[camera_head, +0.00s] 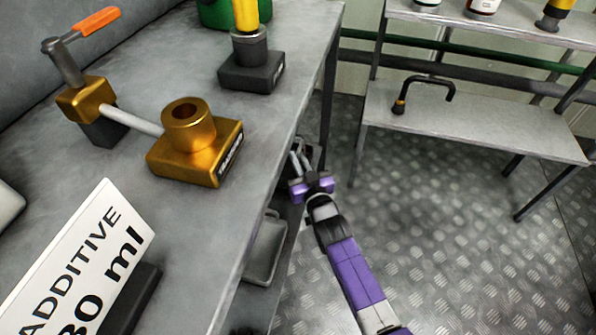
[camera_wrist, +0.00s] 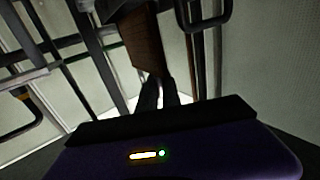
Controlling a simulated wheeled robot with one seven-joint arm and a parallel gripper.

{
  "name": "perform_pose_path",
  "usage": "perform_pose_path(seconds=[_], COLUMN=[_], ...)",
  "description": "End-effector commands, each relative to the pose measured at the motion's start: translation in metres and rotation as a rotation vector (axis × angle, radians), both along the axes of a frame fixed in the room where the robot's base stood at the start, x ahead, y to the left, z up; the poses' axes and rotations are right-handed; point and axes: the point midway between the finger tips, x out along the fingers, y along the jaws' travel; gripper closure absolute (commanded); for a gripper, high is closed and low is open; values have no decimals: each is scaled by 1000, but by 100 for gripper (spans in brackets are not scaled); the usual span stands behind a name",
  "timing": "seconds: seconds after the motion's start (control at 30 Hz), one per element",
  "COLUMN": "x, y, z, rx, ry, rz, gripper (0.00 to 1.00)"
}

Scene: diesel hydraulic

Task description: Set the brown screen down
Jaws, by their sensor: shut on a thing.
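The brown screen (camera_wrist: 142,42) shows in the wrist view as a brown panel just beyond my fingertips. My gripper (camera_wrist: 159,90) is shut on it at its lower end. In the head view my gripper (camera_head: 300,158) is beside the right edge of the grey bench, below its top. I cannot make out the brown screen in the head view; the bench edge and my gripper seem to hide it. The wrist view is dark, and what lies under the screen cannot be told.
The grey bench top (camera_head: 215,130) carries a brass fixture (camera_head: 190,150), a dark block with a yellow part (camera_head: 250,65) and an additive sign (camera_head: 85,265). A grey tray (camera_head: 265,250) sits below the bench edge. A shelf rack (camera_head: 480,125) stands right; the floor between is clear.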

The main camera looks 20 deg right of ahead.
Motion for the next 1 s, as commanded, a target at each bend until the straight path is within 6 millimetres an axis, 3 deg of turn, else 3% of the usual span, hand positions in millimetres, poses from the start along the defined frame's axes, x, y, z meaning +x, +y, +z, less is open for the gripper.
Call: perform_pose_path(seconds=[0.27, 0.67, 0.8, 1.0], x=[0, 0, 0, 0], y=[1, 0, 0, 0], z=[-39, -44, -43, -43], rx=[0, 0, 0, 0], ry=[0, 0, 1, 1], rz=[1, 0, 0, 0], gripper=[100, 100, 70, 70])
